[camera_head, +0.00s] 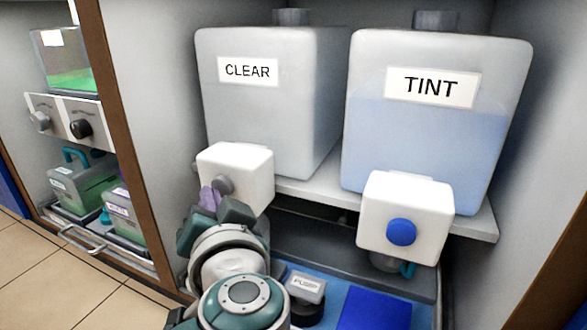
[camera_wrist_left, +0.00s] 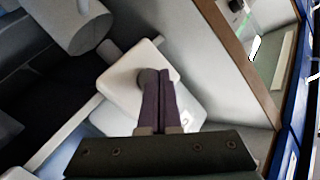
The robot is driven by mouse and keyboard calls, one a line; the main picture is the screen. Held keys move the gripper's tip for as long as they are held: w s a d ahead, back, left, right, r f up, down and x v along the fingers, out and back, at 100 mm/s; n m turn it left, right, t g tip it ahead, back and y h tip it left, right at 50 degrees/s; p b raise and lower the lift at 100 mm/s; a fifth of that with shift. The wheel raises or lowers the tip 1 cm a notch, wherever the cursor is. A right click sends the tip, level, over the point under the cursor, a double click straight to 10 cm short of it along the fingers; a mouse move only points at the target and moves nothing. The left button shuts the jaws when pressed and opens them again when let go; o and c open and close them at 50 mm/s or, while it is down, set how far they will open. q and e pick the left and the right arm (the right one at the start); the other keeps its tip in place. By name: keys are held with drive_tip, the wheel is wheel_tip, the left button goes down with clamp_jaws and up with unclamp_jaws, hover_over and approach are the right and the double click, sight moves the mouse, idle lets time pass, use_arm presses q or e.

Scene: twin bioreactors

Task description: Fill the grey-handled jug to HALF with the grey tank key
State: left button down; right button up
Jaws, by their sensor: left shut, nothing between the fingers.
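The CLEAR tank (camera_head: 262,110) stands on a shelf, with a white valve box (camera_head: 245,165) at its front bottom edge. The grey key (camera_head: 223,184) is a round knob on that box; it also shows in the wrist view (camera_wrist_left: 147,77). My left gripper (camera_head: 209,196) is shut with nothing between its purple fingers. Its fingertips (camera_wrist_left: 158,77) are right beside the grey key; I cannot tell whether they touch it. I cannot make out a grey-handled jug; my left arm covers the space under the CLEAR valve box. My right gripper is out of view.
The TINT tank (camera_head: 430,125), part full of blue liquid, has a valve box with a blue key (camera_head: 402,232). A PUMP-labelled block (camera_head: 306,287) and a blue block (camera_head: 372,311) sit below. The left cabinet holds a green-liquid tank (camera_head: 66,75) and labelled jugs (camera_head: 85,188).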

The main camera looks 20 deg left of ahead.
use_arm(q)
drive_tip(key=shift+w, duration=0.5)
idle(0.7)
idle(3.5)
drive_tip(key=shift+s+p, duration=0.9)
drive_tip(key=shift+p, duration=0.05)
drive_tip(key=s+p, duration=0.3)
drive_tip(key=s, duration=0.2)
drive_tip(key=shift+a+p, duration=0.2)
drive_tip(key=shift+p, duration=0.15)
